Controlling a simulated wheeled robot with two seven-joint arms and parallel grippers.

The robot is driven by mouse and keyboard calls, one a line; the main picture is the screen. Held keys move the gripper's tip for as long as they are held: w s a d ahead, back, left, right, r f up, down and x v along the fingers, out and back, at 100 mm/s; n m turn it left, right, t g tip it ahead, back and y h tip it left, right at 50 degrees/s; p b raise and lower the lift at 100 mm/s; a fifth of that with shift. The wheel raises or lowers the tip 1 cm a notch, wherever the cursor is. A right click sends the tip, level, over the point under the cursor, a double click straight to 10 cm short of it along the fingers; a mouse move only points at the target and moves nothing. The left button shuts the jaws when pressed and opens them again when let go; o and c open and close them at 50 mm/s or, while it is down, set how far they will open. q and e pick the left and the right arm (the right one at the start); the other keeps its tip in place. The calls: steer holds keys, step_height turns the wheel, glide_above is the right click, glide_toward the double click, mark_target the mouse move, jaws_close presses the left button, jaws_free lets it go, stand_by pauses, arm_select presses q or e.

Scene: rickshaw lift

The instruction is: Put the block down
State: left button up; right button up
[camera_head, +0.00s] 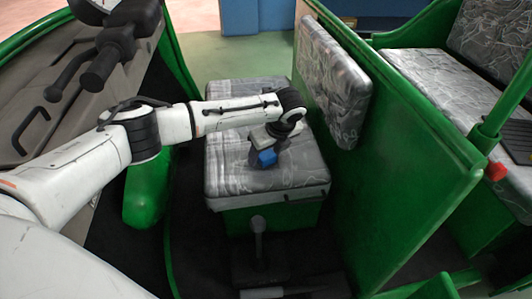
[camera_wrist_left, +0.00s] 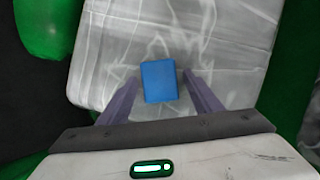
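A small blue block (camera_head: 267,157) shows at my left gripper (camera_head: 268,147), over the grey patterned seat cushion (camera_head: 225,175). In the left wrist view the blue block (camera_wrist_left: 159,82) sits between the two finger tips of my left gripper (camera_wrist_left: 161,76), with the cushion (camera_wrist_left: 215,35) behind it. A narrow gap shows between the block and each finger, so the gripper looks open around it. The block seems to be at or very near the cushion, but its underside is hidden. My right gripper is in neither view.
A green partition (camera_head: 405,170) with a patterned backrest (camera_head: 332,85) stands close to the right of the cushion. A lever (camera_head: 258,240) rises from the dark floor in front of the seat. Black handlebar parts (camera_head: 105,60) are at upper left. The cushion around the block is clear.

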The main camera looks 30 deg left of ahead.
arm_select(q)
steer(key=shift+r, duration=0.4)
steer(key=p+v, duration=1.1)
steer(key=shift+r, duration=0.25)
steer(key=shift+s+d+f, duration=0.1)
steer(key=shift+s+d, duration=0.05)
